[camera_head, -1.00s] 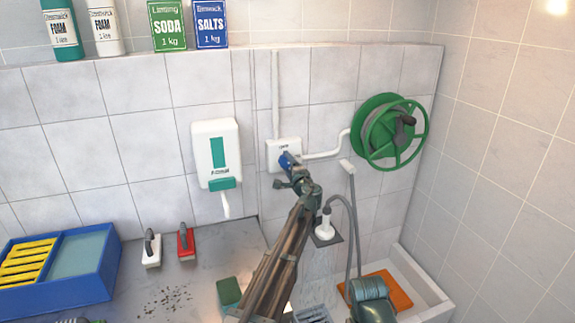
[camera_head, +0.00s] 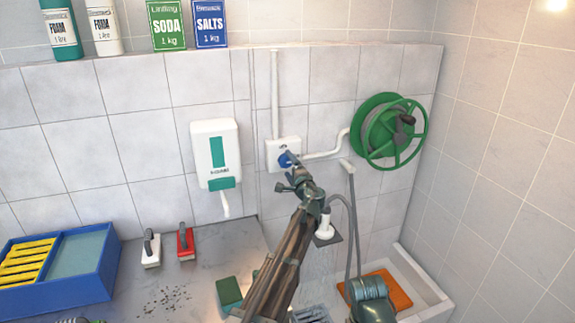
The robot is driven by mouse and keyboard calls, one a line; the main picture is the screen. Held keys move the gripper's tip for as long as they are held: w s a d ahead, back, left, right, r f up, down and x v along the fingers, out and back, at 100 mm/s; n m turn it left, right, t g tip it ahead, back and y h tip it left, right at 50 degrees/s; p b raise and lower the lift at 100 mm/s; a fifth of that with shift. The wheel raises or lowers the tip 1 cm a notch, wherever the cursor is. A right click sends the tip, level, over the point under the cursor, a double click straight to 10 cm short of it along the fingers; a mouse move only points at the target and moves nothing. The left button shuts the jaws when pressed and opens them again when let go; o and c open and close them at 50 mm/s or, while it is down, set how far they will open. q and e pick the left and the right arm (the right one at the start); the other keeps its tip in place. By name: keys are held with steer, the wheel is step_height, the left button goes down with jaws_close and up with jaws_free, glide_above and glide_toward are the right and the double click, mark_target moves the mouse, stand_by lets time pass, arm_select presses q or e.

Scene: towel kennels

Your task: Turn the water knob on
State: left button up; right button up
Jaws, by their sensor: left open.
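The water knob (camera_head: 284,160) is a small blue knob on a white wall box (camera_head: 273,153) with white pipes running up and to the right. My left gripper (camera_head: 287,176) is just below and in front of the knob, with its jaws open and apparently empty. A small gap shows between the jaws and the knob, though the depth is hard to judge. My right arm shows at the bottom right; its gripper tips cannot be made out.
A white dispenser (camera_head: 216,155) hangs left of the knob and a green hose reel (camera_head: 390,131) right. A blue tray (camera_head: 105,275), a white brush (camera_head: 150,250) and a red brush (camera_head: 185,243) are on the counter.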

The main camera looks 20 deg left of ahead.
arm_select(q)
steer(key=v, duration=1.1)
steer(key=shift+s+d, duration=0.2)
steer(key=shift+s, duration=0.05)
steer(key=s+d+f+n+g+h, duration=0.15)
steer(key=s+f+n+g, duration=0.55)
steer(key=s+f, duration=0.85)
steer(key=s+d+f+g+h, duration=0.3)
steer(key=s+d+g, duration=0.1)
steer(key=s, duration=0.6)
steer(key=s+d+f+g+h, duration=0.3)
steer(key=s+d, duration=0.3)
steer(key=s, duration=0.5)
steer(key=shift+s+d+n+g+h, duration=0.3)
steer(key=shift+d+g+h, duration=0.1)
steer(key=shift+g+h, duration=0.25)
